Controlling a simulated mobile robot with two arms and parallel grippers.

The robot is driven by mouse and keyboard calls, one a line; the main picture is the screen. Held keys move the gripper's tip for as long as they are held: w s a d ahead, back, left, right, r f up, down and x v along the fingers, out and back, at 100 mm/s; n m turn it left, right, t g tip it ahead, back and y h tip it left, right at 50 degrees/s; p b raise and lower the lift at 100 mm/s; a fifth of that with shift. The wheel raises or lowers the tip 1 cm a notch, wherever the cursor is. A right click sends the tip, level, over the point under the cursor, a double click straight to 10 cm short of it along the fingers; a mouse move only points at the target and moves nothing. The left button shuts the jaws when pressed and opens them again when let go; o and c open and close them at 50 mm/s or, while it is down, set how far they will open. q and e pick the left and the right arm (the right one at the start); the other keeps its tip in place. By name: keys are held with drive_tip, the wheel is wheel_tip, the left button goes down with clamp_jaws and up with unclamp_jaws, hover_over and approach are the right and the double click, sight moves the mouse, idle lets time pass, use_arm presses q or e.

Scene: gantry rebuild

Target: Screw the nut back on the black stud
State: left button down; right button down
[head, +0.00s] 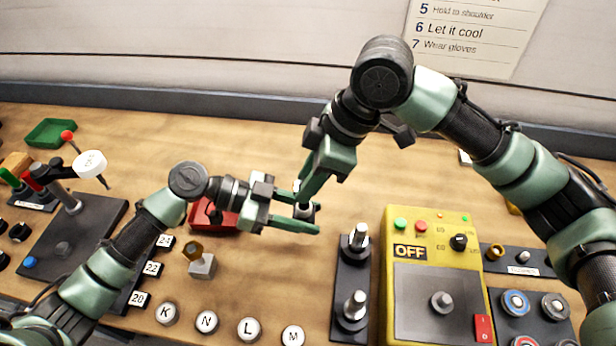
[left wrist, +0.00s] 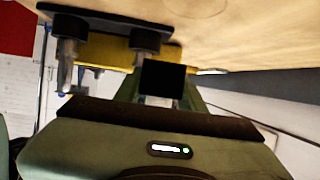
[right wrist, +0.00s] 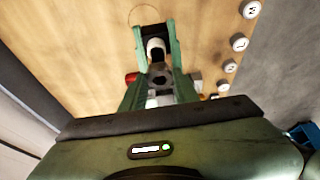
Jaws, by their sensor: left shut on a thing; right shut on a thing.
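A small part with a black block and a silver-grey piece (head: 303,212) is between my two grippers above the table. My left gripper (head: 302,222) is shut around it from the left. In the left wrist view its black square face (left wrist: 163,80) shows with silver metal below. My right gripper (head: 306,192) reaches down to the same spot and is shut. In the right wrist view a pale cylinder (right wrist: 155,48) and a dark hexagonal piece (right wrist: 160,78) show between its fingers. I cannot tell where one piece ends.
A black plate (head: 348,330) with two silver studs stands right of the grippers, beside a yellow control box (head: 456,216). A red tray (head: 222,223) lies behind my left gripper. Lettered knobs (head: 207,321) line the front. Bare wood lies behind.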

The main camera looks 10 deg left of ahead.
drive_tip(key=shift+f, duration=0.8)
idle(1.1)
